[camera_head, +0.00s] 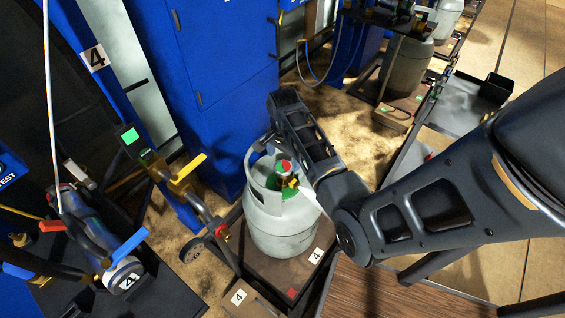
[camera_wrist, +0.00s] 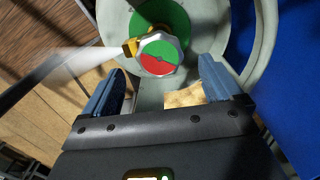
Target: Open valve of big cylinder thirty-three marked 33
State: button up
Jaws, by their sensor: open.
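A big grey cylinder (camera_head: 282,240) stands upright on a dark platform, with tags marked 4 beside it; I see no 33. Its valve knob (camera_head: 284,167), red and green, sits inside the top collar. In the wrist view the round knob (camera_wrist: 158,62) is green above and red below, with a brass outlet (camera_wrist: 131,47) at its left. A pale streak runs left from the outlet. My gripper (camera_wrist: 161,58) is open, its two blue-grey fingers apart on either side below the knob. A gap shows between fingers and knob. In the head view my arm partly hides the gripper.
A blue cabinet (camera_head: 222,90) stands close behind the cylinder. More grey cylinders (camera_head: 405,65) stand at the upper right. Bare floor lies at the far right.

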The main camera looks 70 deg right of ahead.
aim_at(284, 166)
jog(key=shift+f, duration=1.65)
jog(key=c, duration=1)
